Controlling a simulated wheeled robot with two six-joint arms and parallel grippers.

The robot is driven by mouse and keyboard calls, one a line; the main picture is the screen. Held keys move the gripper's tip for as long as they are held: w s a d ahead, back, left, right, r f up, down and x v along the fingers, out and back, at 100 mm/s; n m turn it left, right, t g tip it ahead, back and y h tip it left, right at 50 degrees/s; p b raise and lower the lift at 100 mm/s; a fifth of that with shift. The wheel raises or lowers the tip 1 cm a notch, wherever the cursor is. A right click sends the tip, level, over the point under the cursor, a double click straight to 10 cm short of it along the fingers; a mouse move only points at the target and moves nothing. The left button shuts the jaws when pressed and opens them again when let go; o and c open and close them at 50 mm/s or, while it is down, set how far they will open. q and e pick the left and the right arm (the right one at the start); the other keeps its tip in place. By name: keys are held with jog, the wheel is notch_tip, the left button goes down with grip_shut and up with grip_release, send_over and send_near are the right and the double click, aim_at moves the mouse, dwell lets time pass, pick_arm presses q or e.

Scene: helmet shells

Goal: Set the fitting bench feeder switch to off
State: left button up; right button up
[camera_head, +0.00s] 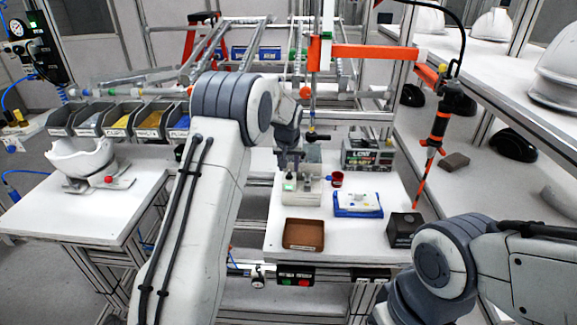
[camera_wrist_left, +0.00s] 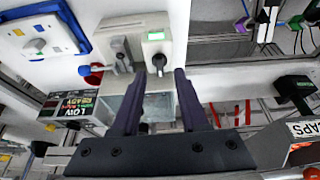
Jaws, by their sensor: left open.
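The bench feeder (camera_head: 305,193) is a pale box on the white bench, with a small lit green panel (camera_head: 289,186) on its front left. In the left wrist view the feeder (camera_wrist_left: 138,30) shows the green panel (camera_wrist_left: 159,36) and a dark switch lever (camera_wrist_left: 159,62) beside it. My left gripper (camera_head: 288,163) is above the feeder, and in the left wrist view its open fingers (camera_wrist_left: 159,74) lie on either side of the dark lever. I cannot tell whether they touch it. A second, grey lever (camera_wrist_left: 121,50) is beside it. My right gripper is out of view.
A brown tray (camera_head: 304,234), a blue-edged tray (camera_head: 358,205), a red cup (camera_head: 336,179) and a dark box (camera_head: 404,230) stand around the feeder. An orange-and-black hanging tool (camera_head: 439,125) is at right. A white helmet shell (camera_head: 80,160) sits on the left table.

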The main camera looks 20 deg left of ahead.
aim_at(289, 175)
pick_arm(q)
jog(key=shift+x, duration=1.3)
grip_shut()
